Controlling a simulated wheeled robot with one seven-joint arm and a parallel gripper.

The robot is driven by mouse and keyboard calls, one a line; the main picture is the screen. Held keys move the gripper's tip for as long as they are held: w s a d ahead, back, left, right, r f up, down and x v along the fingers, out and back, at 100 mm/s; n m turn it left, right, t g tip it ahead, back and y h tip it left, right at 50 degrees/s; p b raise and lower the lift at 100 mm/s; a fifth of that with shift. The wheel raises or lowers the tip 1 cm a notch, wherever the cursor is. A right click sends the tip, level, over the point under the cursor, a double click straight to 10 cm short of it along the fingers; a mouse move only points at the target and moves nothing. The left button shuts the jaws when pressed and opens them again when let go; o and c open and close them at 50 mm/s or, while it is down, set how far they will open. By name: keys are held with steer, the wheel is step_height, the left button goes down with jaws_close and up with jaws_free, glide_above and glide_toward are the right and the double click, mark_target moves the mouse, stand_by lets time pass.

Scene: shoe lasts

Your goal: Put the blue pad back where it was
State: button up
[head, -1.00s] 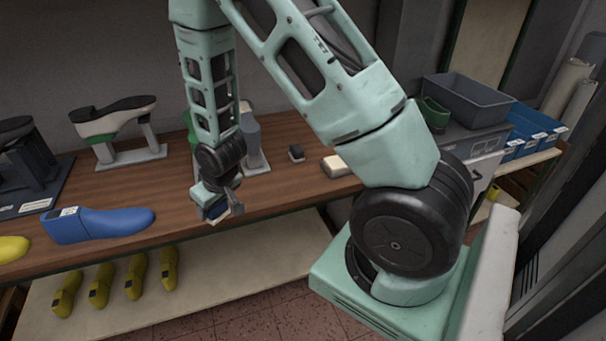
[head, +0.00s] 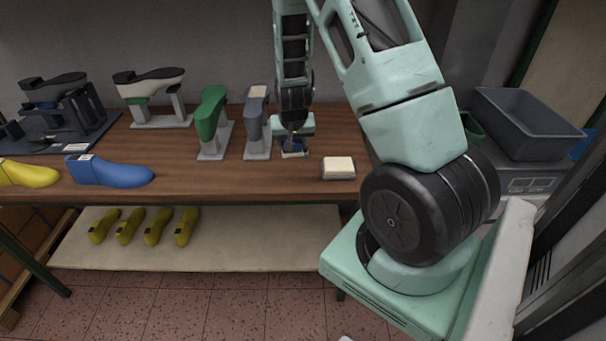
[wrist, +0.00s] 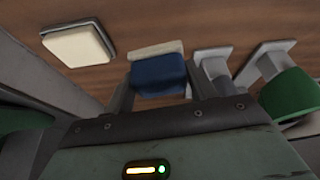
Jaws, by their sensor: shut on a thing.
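My gripper (head: 293,138) is low over the wooden bench, between the grey last stand and a cream pad. It is shut on the blue pad (wrist: 158,74), which sits between the two fingers (wrist: 160,88) in the wrist view.
A cream pad on a grey base (head: 338,167) lies close on the right. The grey last stand (head: 257,125) and green last (head: 211,115) stand close on the left. A blue last (head: 110,172) and yellow last (head: 28,173) lie farther left. A grey bin (head: 525,125) is at right.

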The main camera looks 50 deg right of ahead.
steer(key=d, duration=0.1)
steer(key=s+d+m, duration=0.1)
steer(key=d, duration=0.1)
step_height(320, 180, down, 5)
steer(key=shift+s+d+r+p, duration=0.1)
steer(key=shift+s+d+p, duration=0.05)
steer(key=shift+p, duration=0.45)
steer(key=shift+f+p, duration=0.5)
steer(key=shift+f, duration=1.9)
steer(key=shift+f, duration=0.15)
steer(key=o, duration=0.9)
